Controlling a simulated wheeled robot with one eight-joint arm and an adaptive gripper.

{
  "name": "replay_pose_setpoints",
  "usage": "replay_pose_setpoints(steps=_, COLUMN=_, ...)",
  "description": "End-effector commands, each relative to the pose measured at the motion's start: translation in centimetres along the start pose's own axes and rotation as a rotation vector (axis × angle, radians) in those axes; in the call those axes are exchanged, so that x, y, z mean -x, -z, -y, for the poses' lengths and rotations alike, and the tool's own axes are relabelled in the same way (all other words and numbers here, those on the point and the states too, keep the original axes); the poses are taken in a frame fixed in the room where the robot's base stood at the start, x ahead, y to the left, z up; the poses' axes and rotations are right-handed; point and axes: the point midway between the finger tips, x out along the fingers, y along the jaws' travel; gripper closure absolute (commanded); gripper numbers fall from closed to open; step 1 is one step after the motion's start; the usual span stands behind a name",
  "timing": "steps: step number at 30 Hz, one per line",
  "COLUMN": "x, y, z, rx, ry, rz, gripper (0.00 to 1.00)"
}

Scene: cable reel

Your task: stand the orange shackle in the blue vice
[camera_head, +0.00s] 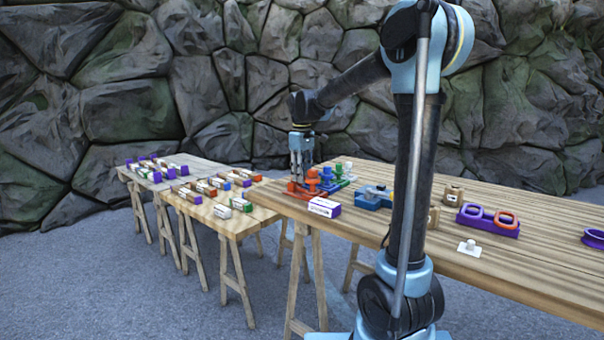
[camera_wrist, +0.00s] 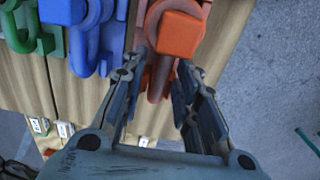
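The orange shackle (camera_wrist: 159,82) is a darker orange curved bar in the wrist view, beside an orange block (camera_wrist: 180,34) that hides part of it. In the head view this orange group (camera_head: 312,184) is at the table's far left end. My gripper (camera_wrist: 157,72) is open, its fingers on either side of the shackle's lower part; I cannot tell whether they touch it. In the head view my gripper (camera_head: 301,172) points down just above the orange group.
Blue (camera_wrist: 92,35) and green (camera_wrist: 25,25) hooked pieces stand close left of the orange one. A purple labelled box (camera_head: 324,208) is at the table's front edge. A purple holder (camera_head: 488,219) with rings stands to the right. Lower tables with small boxes are at left.

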Motion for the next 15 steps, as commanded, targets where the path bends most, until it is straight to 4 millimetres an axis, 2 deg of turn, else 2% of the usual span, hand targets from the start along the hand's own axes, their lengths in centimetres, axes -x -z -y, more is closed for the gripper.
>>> replay_pose_setpoints(steps=5, x=0.01, y=0.00, z=0.00, rx=0.000, ry=0.000, rz=0.000, gripper=0.71)
replay_pose_setpoints(steps=6, x=0.01, y=0.00, z=0.00, rx=0.000, ry=0.000, rz=0.000, gripper=0.76)
replay_pose_setpoints(steps=9, x=0.02, y=0.00, z=0.00, rx=0.000, ry=0.000, rz=0.000, gripper=0.98)
replay_pose_setpoints(steps=15, x=0.09, y=-0.03, z=0.00, rx=0.000, ry=0.000, rz=0.000, gripper=1.00)
